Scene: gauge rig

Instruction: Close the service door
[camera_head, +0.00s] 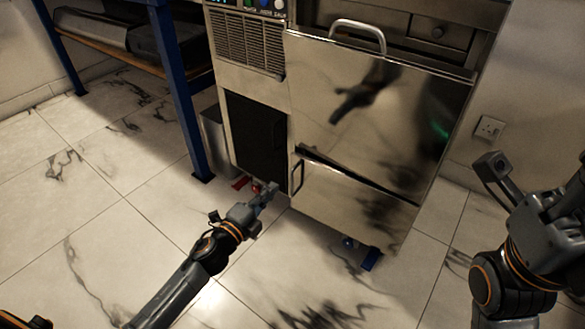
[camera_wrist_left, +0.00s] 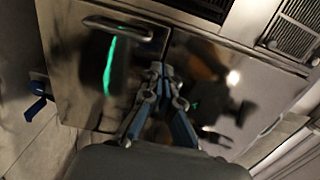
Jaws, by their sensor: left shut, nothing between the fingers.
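The steel appliance has a dark upright panel (camera_head: 257,140) at its lower left, below the vent grille. This looks like the service door, but I cannot tell how far it stands open. My left gripper (camera_head: 268,192) is low, near that panel's bottom right corner. In the left wrist view the left gripper (camera_wrist_left: 160,75) is shut and empty, its tips in front of shiny panels. I cannot tell whether they touch. My right gripper (camera_head: 495,170) is raised at the right, away from the appliance; its finger opening is unclear.
A large steel door with a top handle (camera_head: 357,32) and a lower front with a side handle (camera_head: 298,177) are right of the dark panel. Red parts (camera_head: 241,183) show near its base. A blue-legged table (camera_head: 180,95) stands left. The marble floor in front is clear.

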